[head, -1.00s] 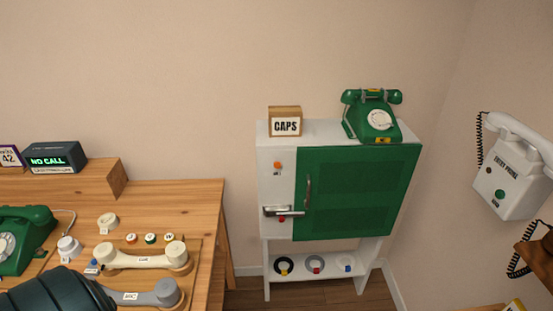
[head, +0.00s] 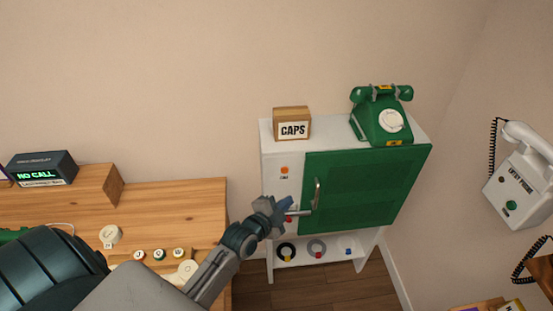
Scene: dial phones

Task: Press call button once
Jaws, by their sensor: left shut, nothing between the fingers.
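An orange button (head: 284,170) with a small label, too small to read for sure, is on the white left panel of the cabinet (head: 270,152). A red button (head: 289,219) shows lower on the same panel, partly hidden by my gripper. My left gripper (head: 284,208) is shut and empty, in front of the panel below the orange button. It overlaps a silver bar (head: 299,213) there; I cannot tell whether they touch. On the right wall, a white entry phone (head: 520,180) has a green button (head: 511,205) with a label too small to read. My right gripper is not in view.
A green dial phone (head: 382,118) and a CAPS box (head: 292,122) stand on the cabinet. The green door (head: 362,195) is shut. A display box (head: 42,168) reading NO CALL stands at the left. My left arm covers much of the wooden desk (head: 175,210).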

